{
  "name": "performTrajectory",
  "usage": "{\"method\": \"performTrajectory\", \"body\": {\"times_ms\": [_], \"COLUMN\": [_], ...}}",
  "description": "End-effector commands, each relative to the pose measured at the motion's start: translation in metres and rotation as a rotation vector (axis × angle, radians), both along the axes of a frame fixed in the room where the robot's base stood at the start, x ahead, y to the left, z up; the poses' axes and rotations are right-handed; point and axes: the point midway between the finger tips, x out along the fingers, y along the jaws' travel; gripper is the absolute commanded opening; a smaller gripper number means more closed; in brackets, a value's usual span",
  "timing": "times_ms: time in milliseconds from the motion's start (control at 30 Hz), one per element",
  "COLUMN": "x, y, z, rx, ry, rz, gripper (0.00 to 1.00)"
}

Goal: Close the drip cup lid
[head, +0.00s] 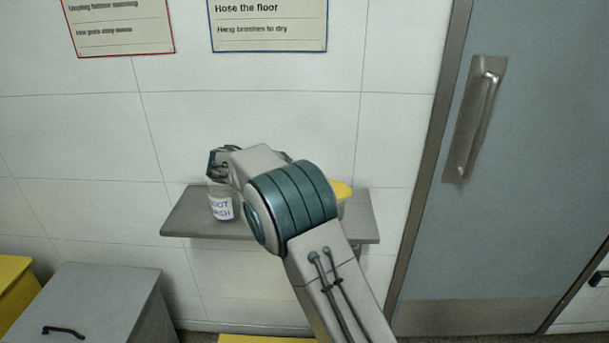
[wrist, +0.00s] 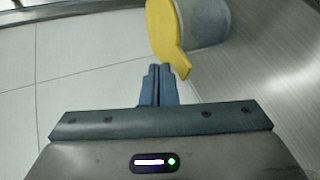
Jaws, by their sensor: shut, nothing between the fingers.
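The drip cup is a grey round cup (wrist: 206,20) with a yellow lid (wrist: 165,32). In the wrist view it is at the top, right of centre, and a yellow tab sticks out from the lid towards my fingers. My gripper (wrist: 157,72) is shut and empty, its fingertips just left of the tab, apparently close to it; I cannot tell whether they touch. In the head view my arm hides most of the cup; only some yellow lid (head: 341,190) shows at its right. How far the lid stands open cannot be told.
The cup stands on a grey wall shelf (head: 190,226). A labelled bottle (head: 221,206) stands on the shelf's left part, close beside my arm. A grey bin (head: 98,298) and a yellow bin (head: 14,285) are at lower left. A door (head: 520,170) is at right.

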Motion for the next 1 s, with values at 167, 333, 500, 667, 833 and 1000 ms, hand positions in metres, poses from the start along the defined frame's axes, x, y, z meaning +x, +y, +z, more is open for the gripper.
{"method": "performTrajectory", "body": {"times_ms": [167,333,500,667,833,1000], "x": [0.000,0.001,0.000,0.001,0.000,0.000], "y": [0.003,0.003,0.004,0.003,0.003,0.002], "z": [-0.011,-0.015,-0.017,-0.017,-0.017,-0.018], "rx": [-0.075,-0.112,-0.124,-0.125,-0.124,-0.124], "ry": [0.007,0.010,0.010,0.011,0.012,0.012], "rz": [0.001,0.001,0.000,0.001,0.000,0.000], "gripper": [0.00,0.00,0.00,0.00,0.00,0.00]}}
